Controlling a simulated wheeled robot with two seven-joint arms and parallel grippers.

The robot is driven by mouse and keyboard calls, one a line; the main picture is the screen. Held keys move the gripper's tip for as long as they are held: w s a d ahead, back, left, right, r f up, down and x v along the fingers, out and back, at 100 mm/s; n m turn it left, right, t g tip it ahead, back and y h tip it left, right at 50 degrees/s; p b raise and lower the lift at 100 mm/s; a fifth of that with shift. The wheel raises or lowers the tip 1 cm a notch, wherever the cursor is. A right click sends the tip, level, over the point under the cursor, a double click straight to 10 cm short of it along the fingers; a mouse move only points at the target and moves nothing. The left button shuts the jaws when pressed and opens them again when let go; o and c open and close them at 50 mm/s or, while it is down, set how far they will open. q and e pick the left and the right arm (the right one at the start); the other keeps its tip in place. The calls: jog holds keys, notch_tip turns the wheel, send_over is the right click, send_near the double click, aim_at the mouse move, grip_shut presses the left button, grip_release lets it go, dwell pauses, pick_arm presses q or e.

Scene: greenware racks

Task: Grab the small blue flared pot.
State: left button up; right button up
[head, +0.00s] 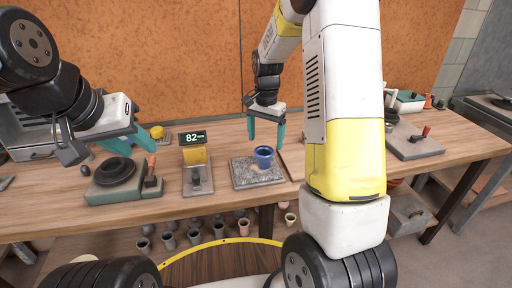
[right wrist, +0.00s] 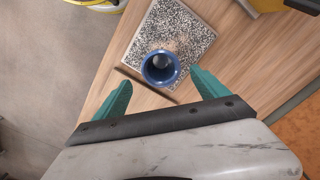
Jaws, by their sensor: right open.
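The small blue flared pot (head: 264,157) stands upright on a speckled grey slab (head: 243,180) on the workbench. In the right wrist view the pot (right wrist: 160,68) shows from above, its round mouth open, near the slab's edge. My right gripper (head: 266,146) is open and empty. Its teal fingers (right wrist: 160,90) are spread wide and the pot appears between and just beyond their tips; I cannot tell the exact height gap. My left gripper (head: 128,148) is at the left over the bench, its teal fingers apart, with nothing seen between them.
A scale with a display reading 82 (head: 193,137) stands left of the slab. A dark round plate on a grey base (head: 117,173) is further left. A grey block with a red handle (head: 414,141) is at the right. Several small pots (head: 194,237) stand below the bench.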

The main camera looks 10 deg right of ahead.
aim_at(264, 151)
notch_tip(264, 151, down, 7)
jog(key=shift+a+f, duration=0.15)
jog(key=shift+f, duration=0.05)
jog(key=shift+c, duration=0.2)
jog(key=c, duration=1.4)
